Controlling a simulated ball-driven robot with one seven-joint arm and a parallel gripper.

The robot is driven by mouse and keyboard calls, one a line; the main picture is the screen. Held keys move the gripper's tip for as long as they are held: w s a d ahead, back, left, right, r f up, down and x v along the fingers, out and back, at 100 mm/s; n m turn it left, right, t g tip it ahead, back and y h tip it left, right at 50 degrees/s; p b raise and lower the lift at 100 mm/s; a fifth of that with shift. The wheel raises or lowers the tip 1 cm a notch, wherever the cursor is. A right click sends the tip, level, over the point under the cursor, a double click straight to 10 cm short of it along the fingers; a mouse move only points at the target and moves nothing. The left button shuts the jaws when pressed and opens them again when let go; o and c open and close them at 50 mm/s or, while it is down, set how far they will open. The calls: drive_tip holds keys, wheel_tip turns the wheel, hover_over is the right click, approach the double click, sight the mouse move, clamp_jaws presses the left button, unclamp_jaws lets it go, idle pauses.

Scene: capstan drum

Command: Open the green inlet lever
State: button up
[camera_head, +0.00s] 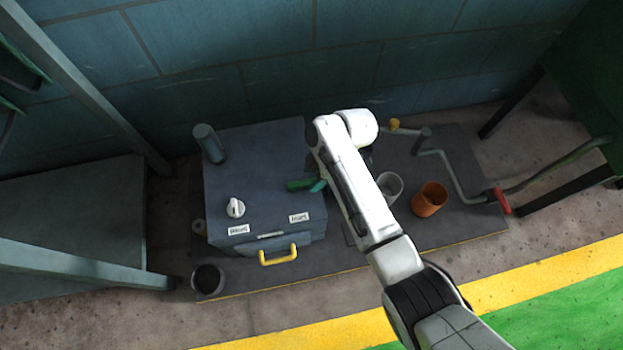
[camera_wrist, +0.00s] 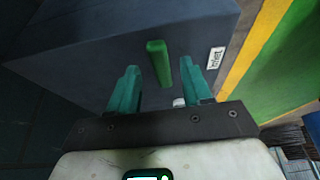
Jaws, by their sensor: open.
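The green inlet lever (camera_head: 297,184) is on top of the grey box (camera_head: 255,165), near its right edge, partly hidden by my arm in the head view. In the wrist view the lever (camera_wrist: 158,63) is a short green bar standing between my teal fingers, with a gap on both sides. A white label reading "Inlet" (camera_wrist: 216,59) is right of it on the box. My gripper (camera_wrist: 160,72) is open and empty around the lever. In the head view only a teal fingertip of my gripper (camera_head: 319,186) shows, close to the lever's right end.
The box also carries a white knob (camera_head: 236,208), a grey post (camera_head: 209,144) and a yellow front handle (camera_head: 278,256). A grey cup (camera_head: 390,187), an orange cup (camera_head: 429,200) and a crank with a red grip (camera_head: 498,201) are at the right. A dark-filled cup (camera_head: 208,280) stands front left.

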drive_tip(key=shift+x, duration=0.75)
drive_tip(key=shift+c, duration=0.2)
clamp_jaws()
